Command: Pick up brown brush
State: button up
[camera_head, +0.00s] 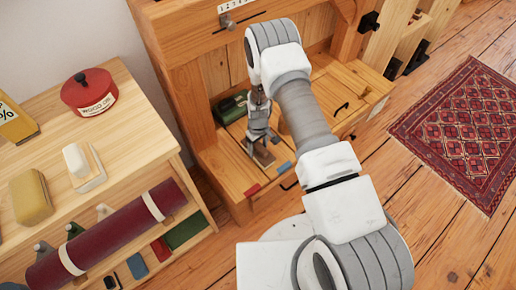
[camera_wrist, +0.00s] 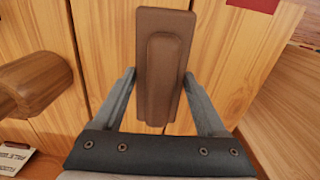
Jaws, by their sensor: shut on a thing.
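The brown brush (camera_wrist: 163,62) is a long block with a raised, narrower grip along its middle. In the wrist view it lies lengthwise between the two fingers of my gripper (camera_wrist: 163,88), which are shut on it. In the head view my gripper (camera_head: 260,146) points down over the wooden bench top, with the small brown brush (camera_head: 264,157) at its fingertips. I cannot tell whether the brush touches the wood below it.
A dark green box (camera_head: 231,107) stands behind my gripper. A red block (camera_head: 252,190) and a blue block (camera_head: 284,167) lie near the bench's front edge. A shelf with a red tin (camera_head: 90,93) is at left. A patterned rug (camera_head: 462,130) lies on the floor at right.

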aim_at(260, 145)
jog(key=r, duration=0.1)
jog(key=r+p, duration=0.1)
jog(key=r, duration=0.2)
jog(key=shift+d+r+p, duration=0.2)
jog(key=shift+d+p, duration=0.1)
jog(key=shift+d, duration=0.05)
jog(key=d+r+p, duration=0.2)
jog(key=d+r, duration=0.4)
jog(key=d, duration=0.5)
